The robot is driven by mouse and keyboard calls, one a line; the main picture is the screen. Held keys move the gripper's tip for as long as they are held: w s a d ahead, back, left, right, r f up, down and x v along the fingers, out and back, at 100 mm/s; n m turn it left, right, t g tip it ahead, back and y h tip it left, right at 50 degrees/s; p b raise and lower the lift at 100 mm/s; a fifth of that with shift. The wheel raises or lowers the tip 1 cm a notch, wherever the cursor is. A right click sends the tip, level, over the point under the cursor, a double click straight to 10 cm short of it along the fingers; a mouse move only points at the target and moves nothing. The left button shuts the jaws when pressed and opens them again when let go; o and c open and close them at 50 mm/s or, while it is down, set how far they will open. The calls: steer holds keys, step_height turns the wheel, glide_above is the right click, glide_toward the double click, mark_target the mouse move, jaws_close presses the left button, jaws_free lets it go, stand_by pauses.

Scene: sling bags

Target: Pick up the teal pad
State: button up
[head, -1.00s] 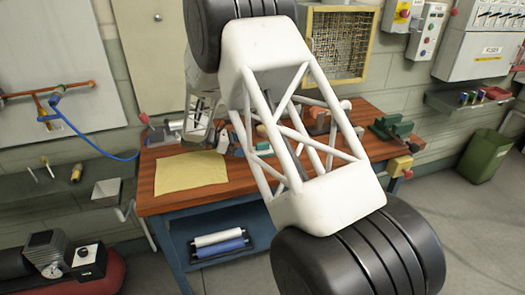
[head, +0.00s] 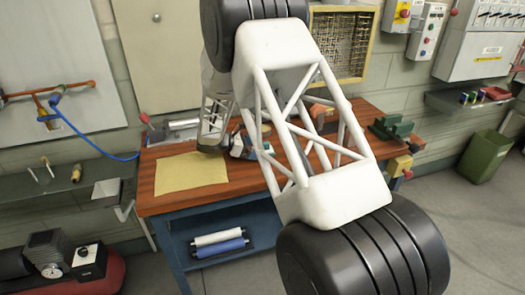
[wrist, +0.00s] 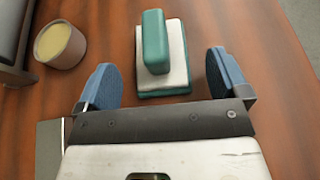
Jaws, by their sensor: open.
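The teal pad (wrist: 176,62) lies on the wooden bench in the wrist view, a pale block with a teal base edge and a raised teal handle (wrist: 154,42). My gripper (wrist: 160,65) is open, with one blue finger to the left and one to the right of the pad's near part. Nothing is held, and I see a gap between each finger and the pad. In the head view my gripper (head: 242,148) is small and low over the bench, and a bit of teal shows just right of it, partly hidden by my arm.
A small round tub with a yellowish top (wrist: 60,45) stands left of the left finger. A dark grey object (wrist: 15,40) is at the far left. A yellow cloth (head: 190,175) lies on the bench (head: 165,204). A green vise (head: 392,128) is at the bench's right.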

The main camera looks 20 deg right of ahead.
steer(key=shift+d+f, duration=0.2)
steer(key=shift+d, duration=0.35)
steer(key=shift+c, duration=0.4)
steer(key=c, duration=0.9)
